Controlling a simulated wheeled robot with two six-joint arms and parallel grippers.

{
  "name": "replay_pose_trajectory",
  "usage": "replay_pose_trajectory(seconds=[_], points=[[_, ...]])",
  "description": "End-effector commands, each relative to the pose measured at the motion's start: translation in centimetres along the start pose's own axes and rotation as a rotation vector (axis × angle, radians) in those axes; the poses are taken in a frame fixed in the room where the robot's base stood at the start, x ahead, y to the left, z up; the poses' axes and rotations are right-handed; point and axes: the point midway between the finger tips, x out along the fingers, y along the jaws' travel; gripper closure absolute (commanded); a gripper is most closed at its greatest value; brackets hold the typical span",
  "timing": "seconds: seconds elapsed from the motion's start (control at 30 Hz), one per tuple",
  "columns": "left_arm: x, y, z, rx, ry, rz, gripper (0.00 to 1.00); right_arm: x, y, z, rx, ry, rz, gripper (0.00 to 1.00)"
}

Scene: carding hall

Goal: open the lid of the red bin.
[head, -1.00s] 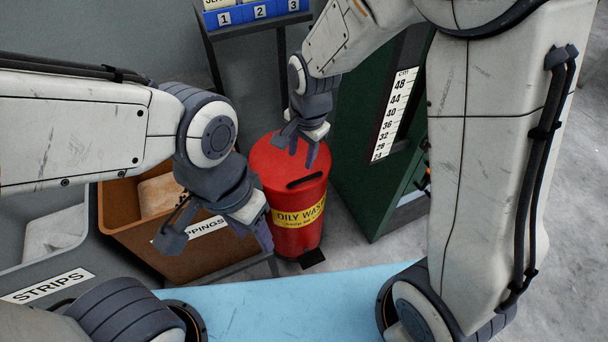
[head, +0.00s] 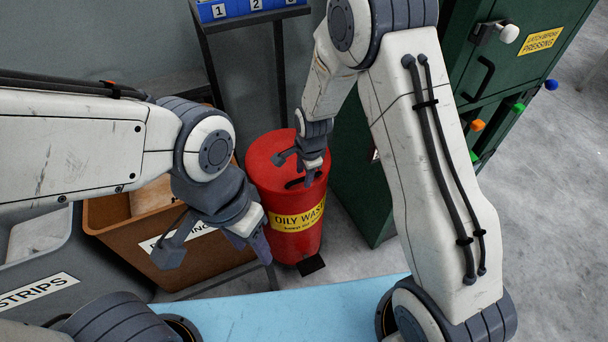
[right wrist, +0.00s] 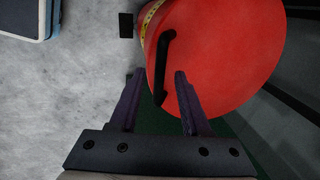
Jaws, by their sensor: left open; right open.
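The red bin (head: 290,245) stands on the floor with its lid (head: 262,160) closed and a yellow "OILY WASTE" label around its front. A black bar handle (right wrist: 161,65) lies on the lid (right wrist: 225,50). My right gripper (head: 297,170) is over the lid at the handle, partly hiding it in the head view. In the right wrist view my right gripper (right wrist: 156,78) is open, with the handle's lower part between its fingers; contact cannot be told. My left gripper (head: 215,253) is open and empty, left of the bin.
A black pedal (head: 311,265) is at the bin's foot. A brown box (head: 135,240) stands left of the bin, a green cabinet (head: 362,205) right of it. A blue surface (head: 290,307) is in front. A dark stand (head: 245,85) is behind.

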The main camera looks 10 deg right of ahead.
Motion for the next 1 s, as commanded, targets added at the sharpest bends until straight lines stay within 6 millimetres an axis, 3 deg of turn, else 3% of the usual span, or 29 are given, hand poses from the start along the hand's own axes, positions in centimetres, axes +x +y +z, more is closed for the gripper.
replay_pose_trajectory(seconds=[0.27,0.3,0.4,0.43,1.0], points=[[0.03,0.00,0.01,0.000,0.000,0.000,0.50,0.27,0.02,0.02,-0.001,0.000,0.001,0.53],[0.03,0.00,0.01,0.000,0.000,0.000,0.50,0.26,0.02,0.02,-0.001,0.000,0.001,0.57],[0.03,0.00,0.01,0.000,0.000,0.000,0.50,0.26,0.03,0.03,-0.001,0.000,0.001,0.95],[0.03,0.00,0.01,0.000,0.000,0.000,0.50,0.25,0.03,0.03,-0.001,0.000,0.001,1.00],[0.03,0.00,0.01,0.000,0.000,0.000,0.50,0.22,0.03,0.02,-0.001,0.000,0.001,1.00]])
